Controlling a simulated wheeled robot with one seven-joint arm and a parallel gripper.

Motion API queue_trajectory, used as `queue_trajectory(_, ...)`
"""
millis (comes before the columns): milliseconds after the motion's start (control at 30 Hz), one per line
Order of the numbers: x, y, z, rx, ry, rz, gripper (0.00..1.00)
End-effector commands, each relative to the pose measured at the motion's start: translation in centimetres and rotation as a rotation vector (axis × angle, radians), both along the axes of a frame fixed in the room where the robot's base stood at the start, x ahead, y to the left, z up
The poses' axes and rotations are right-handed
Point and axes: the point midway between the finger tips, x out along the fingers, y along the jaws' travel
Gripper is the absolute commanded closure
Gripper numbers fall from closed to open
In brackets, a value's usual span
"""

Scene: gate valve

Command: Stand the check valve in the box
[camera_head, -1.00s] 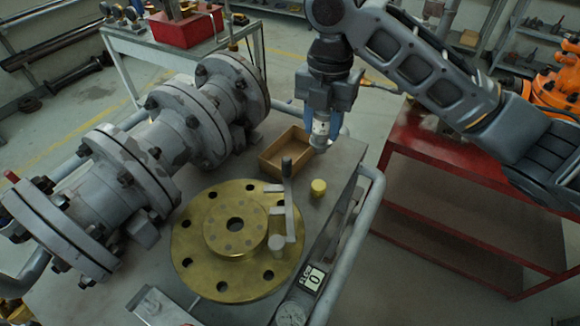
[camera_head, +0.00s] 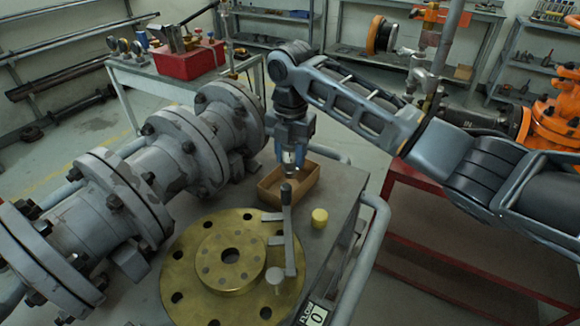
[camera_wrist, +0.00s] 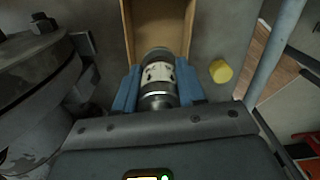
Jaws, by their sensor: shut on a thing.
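The check valve (camera_wrist: 158,75) is a grey metal cylinder with a pale printed label, held between the blue fingers of my gripper (camera_wrist: 158,92). In the head view my gripper (camera_head: 291,160) points down with the check valve (camera_head: 292,167) between its fingers, at the near left part of the box. The box (camera_head: 304,185) is a small open brown box on the grey bench; it also shows in the wrist view (camera_wrist: 127,32). The valve's far end overlaps the box's near end in the wrist view. Its bottom is hidden, and I cannot tell whether it touches the box.
A brass flange (camera_head: 185,250) lies in front of the box, with a grey lever tool (camera_head: 288,230) over its edge. A yellow cap (camera_head: 320,218) stands right of the box. A large grey flanged pipe (camera_head: 165,165) runs along the left. A bench rail (camera_head: 375,235) edges the right.

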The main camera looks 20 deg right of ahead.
Motion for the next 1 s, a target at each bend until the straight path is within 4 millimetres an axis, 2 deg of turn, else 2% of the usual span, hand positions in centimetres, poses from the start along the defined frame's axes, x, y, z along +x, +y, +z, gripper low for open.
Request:
queue_trajectory(167, 0.4, 0.0, -0.6, -0.001, -0.001, 0.0, 1.0)
queue_trajectory(433, 0.3, 0.0, -3.9, 0.0, 0.0, 0.0, 1.0)
queue_trajectory(833, 0.3, 0.0, -4.6, 0.001, -0.001, 0.0, 1.0)
queue_trajectory(867, 0.3, 0.0, -4.5, 0.001, -0.001, 0.0, 0.58)
queue_trajectory(933, 0.3, 0.0, -4.5, 0.001, -0.001, 0.0, 0.51)
queue_trajectory(1000, 0.3, 0.0, -4.5, 0.001, -0.001, 0.0, 0.5)
